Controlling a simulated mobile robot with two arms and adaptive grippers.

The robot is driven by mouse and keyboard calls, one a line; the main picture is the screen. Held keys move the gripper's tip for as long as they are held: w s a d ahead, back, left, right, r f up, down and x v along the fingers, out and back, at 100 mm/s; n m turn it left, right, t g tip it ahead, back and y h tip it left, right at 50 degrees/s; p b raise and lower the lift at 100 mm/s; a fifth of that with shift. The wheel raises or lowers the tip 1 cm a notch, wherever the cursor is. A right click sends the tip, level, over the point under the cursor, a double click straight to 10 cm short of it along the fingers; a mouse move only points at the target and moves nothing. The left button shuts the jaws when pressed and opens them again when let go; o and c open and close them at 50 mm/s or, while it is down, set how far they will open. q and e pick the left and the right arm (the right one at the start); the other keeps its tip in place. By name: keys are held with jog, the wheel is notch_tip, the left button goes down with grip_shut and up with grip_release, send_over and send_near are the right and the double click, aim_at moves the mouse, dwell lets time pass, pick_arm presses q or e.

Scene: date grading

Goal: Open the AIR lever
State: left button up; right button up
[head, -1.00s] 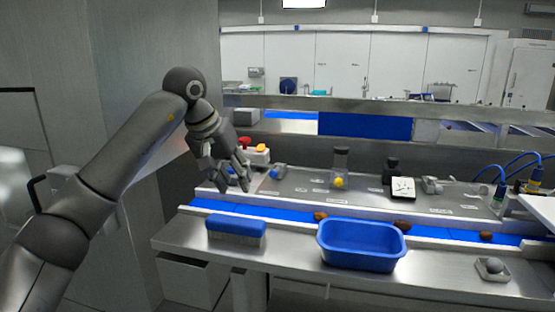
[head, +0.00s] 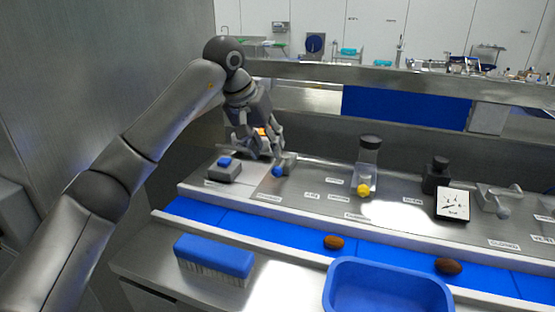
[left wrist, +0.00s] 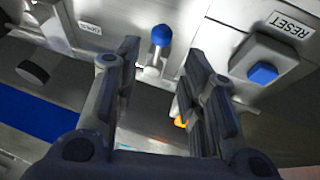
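A small lever with a blue ball knob (head: 277,171) stands on the steel panel at the back left of the line. In the left wrist view its blue knob (left wrist: 162,34) lies just beyond and between my fingertips, on a short metal stem. My left gripper (head: 266,153) is right by the lever, fingers pointing down. In the left wrist view the gripper (left wrist: 162,60) has its fingers apart with nothing between them. The small label beside the lever is upside down and hard to read. My right gripper is not in view.
A blue RESET button (left wrist: 262,72) sits close to the lever. A bottle (head: 368,160) with a yellow knob, a gauge (head: 452,204) and another lever (head: 497,200) stand further right. The blue belt (head: 290,233) carries dates; a blue brush (head: 214,257) and blue tub (head: 388,285) are in front.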

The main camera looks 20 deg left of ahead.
aim_at(278, 167)
pick_arm(q)
jog(key=p+x, duration=0.2)
jog(key=x, duration=0.5)
jog(key=shift+w+f, duration=0.15)
jog(key=shift+w, duration=0.15)
jog(key=shift+d+f, duration=0.1)
jog(key=shift+f, duration=0.05)
jog(key=shift+c, duration=0.3)
grip_shut()
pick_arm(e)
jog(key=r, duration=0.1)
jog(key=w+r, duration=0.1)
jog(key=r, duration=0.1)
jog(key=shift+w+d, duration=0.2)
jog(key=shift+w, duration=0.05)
